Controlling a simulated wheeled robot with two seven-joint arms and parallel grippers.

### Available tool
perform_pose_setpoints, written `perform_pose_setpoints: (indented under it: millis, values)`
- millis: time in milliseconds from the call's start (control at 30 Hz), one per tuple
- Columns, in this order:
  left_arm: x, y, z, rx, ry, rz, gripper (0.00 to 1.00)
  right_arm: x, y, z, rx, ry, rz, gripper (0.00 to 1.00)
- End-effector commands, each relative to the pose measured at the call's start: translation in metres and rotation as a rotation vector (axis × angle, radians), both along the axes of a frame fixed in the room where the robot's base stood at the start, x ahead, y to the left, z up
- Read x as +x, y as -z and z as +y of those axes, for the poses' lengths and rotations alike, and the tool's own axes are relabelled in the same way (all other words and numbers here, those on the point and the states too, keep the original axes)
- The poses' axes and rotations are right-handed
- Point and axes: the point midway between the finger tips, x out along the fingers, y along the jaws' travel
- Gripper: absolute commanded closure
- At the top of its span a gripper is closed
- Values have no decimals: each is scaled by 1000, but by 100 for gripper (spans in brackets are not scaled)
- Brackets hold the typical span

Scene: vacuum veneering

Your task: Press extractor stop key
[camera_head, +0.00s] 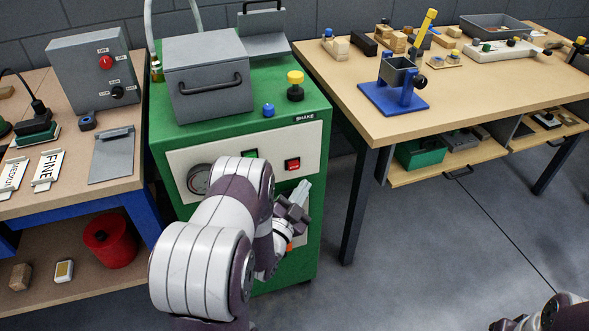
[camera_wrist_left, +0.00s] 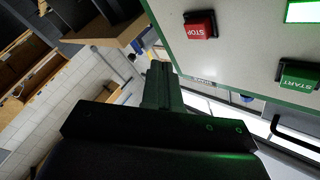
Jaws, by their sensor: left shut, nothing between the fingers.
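A red key marked STOP (camera_head: 292,164) sits on the pale front panel (camera_head: 228,158) of a green cabinet (camera_head: 215,132). In the left wrist view the red STOP key (camera_wrist_left: 200,25) is at the upper middle, and a green START key (camera_wrist_left: 298,76) is at the right. My left gripper (camera_head: 298,199) is in front of the cabinet, below the STOP key in the head view. Its fingers (camera_wrist_left: 158,72) are shut and empty, apart from the key in the wrist view. My right gripper (camera_head: 512,325) shows only partly at the bottom right edge; its fingers are unclear.
A grey control box (camera_head: 92,70) stands on the left bench. A wooden table (camera_head: 345,88) stands at the right. Clear floor (camera_head: 420,235) lies below it.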

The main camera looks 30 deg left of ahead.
Motion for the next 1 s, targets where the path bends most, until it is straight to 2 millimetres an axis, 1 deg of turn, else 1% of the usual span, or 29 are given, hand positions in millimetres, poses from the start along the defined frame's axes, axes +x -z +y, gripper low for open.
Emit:
perform_pose_setpoints:
  millis: [100, 333, 500, 1000]
  values:
    - [10, 2, 13, 3, -2, -1, 100, 0, 7, 0, 0, 0, 0, 57]
    - [23, 1, 28, 2, -1, 0, 100, 0, 13, 0, 0, 0, 0, 57]
    - [26, 0, 31, 1, 0, 1, 100, 0, 13, 0, 0, 0, 0, 57]
    - [26, 0, 30, 1, -1, 1, 100, 0, 13, 0, 0, 0, 0, 57]
